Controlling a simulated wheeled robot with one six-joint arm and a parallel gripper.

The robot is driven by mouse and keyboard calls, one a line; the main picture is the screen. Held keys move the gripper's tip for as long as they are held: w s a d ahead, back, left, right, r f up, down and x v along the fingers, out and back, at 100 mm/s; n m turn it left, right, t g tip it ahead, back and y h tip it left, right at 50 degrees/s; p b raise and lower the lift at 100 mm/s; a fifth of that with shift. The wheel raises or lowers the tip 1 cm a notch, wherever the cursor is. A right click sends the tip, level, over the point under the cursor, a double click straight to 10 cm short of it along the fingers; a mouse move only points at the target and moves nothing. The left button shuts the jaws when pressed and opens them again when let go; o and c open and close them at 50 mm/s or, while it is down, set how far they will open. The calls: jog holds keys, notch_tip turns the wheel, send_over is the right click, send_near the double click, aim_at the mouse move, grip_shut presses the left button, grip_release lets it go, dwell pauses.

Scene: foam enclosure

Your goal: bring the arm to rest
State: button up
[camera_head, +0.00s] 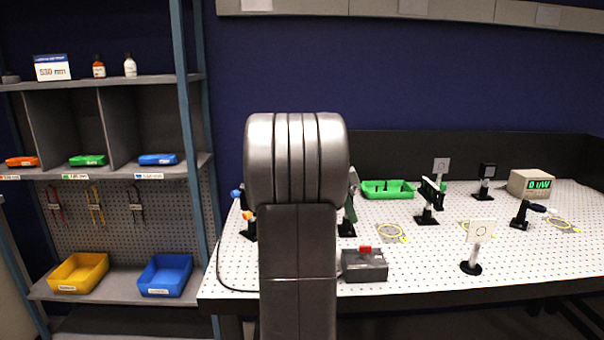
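My arm stands upright in the middle of the head view, a thick grey link with a rounded top in front of the table. My gripper is not visible; no fingers show in this view. The arm hides part of the white perforated table (430,265) and some of the things on its left part.
A shelf unit (110,170) with colored bins stands at left. On the table are a grey box with a red button (364,265), a green tray (388,190), several black posts, a white card on a stand (480,230) and a power meter (531,183).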

aim_at(366, 246)
jog(key=x, duration=1.1)
jog(key=shift+d+f, duration=0.25)
jog(key=shift+f, duration=0.05)
jog(key=n+t, duration=0.1)
jog(key=n, duration=0.1)
jog(key=shift+r+n, duration=0.2)
jog(key=shift+n, duration=0.2)
jog(key=n+t+p, duration=0.1)
jog(key=n, duration=0.2)
jog(key=n+t+y+p, duration=0.1)
jog(key=n+p, duration=0.1)
jog(key=n, duration=0.1)
jog(key=shift+s+r, duration=0.1)
jog(key=shift+d+n+t+y+p, duration=0.1)
jog(key=shift+n+t+y+p, duration=0.3)
jog(key=shift+n+p, duration=0.95)
jog(key=shift+d+n+t+y+p, duration=0.15)
jog(key=shift+n+y+p, duration=0.45)
jog(key=shift+n+p, duration=0.7)
jog(key=shift+n+y+p, duration=0.65)
jog(key=shift+n+y, duration=0.05)
jog(key=shift+n, duration=1.05)
jog(key=shift+s+f+n, duration=0.1)
jog(key=shift+f+n, duration=0.1)
jog(key=shift+n, duration=0.1)
